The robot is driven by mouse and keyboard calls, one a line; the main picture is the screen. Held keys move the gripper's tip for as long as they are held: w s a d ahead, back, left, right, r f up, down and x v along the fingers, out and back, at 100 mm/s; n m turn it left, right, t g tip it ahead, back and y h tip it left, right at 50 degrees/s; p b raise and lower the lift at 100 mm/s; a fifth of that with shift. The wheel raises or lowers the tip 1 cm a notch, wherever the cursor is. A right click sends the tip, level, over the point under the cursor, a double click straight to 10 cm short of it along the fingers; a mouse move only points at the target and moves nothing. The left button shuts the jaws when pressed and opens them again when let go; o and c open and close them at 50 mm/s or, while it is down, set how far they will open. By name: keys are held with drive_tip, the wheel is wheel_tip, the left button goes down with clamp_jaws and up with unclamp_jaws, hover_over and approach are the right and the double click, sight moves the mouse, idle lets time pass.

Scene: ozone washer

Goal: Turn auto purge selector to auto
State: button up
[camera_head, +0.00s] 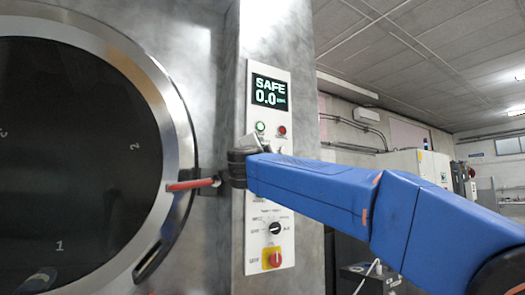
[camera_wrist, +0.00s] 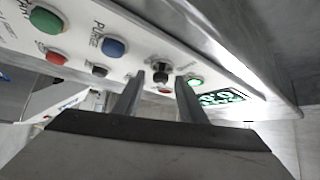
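In the wrist view, a small black knob (camera_wrist: 160,72), likely the auto purge selector, sits on the white control panel (camera_wrist: 150,38). My gripper (camera_wrist: 160,82) has its two fingers apart, one on each side of the knob in the picture. I cannot tell whether the fingertips touch it or stop short. The knob's label is too small to read, so its setting is unclear. In the head view my gripper (camera_head: 238,165) is at the middle of the panel (camera_head: 285,92), and my blue arm hides that part.
The wrist view shows a blue PURGE button (camera_wrist: 115,47), a green button (camera_wrist: 47,18), a red button (camera_wrist: 48,50) and a lit green lamp (camera_wrist: 196,80). In the head view, a red bar (camera_head: 190,184) juts out near the round door (camera_head: 75,150). A red-and-yellow switch (camera_head: 271,258) sits low.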

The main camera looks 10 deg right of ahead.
drive_tip(key=v, duration=1.7)
drive_tip(key=shift+s+a+f, duration=0.1)
drive_tip(key=shift+s, duration=0.05)
idle(0.3)
drive_tip(key=s+d+f+n+g+y, duration=0.1)
drive_tip(key=s+f+n+g+y, duration=0.2)
drive_tip(key=f+n+y, duration=0.9)
drive_tip(key=s+f+n+g+y, duration=0.3)
drive_tip(key=f+n, duration=0.4)
drive_tip(key=f, duration=1.3)
drive_tip(key=s+d+f+g+h, duration=0.2)
drive_tip(key=s+d+f+g, duration=0.1)
drive_tip(key=s+f, duration=0.4)
drive_tip(key=s+d+f+g+h, duration=0.2)
drive_tip(key=s+d+f, duration=0.4)
drive_tip(key=f, duration=0.5)
drive_tip(key=s+d+f+g+h, duration=0.2)
drive_tip(key=s+d+f+g, duration=0.2)
drive_tip(key=s+f, duration=0.4)
wheel_tip(320, 180, down, 2)
drive_tip(key=shift+s+d+f+m, duration=0.1)
drive_tip(key=shift+s+d+m, duration=0.2)
drive_tip(key=shift+s+d, duration=0.1)
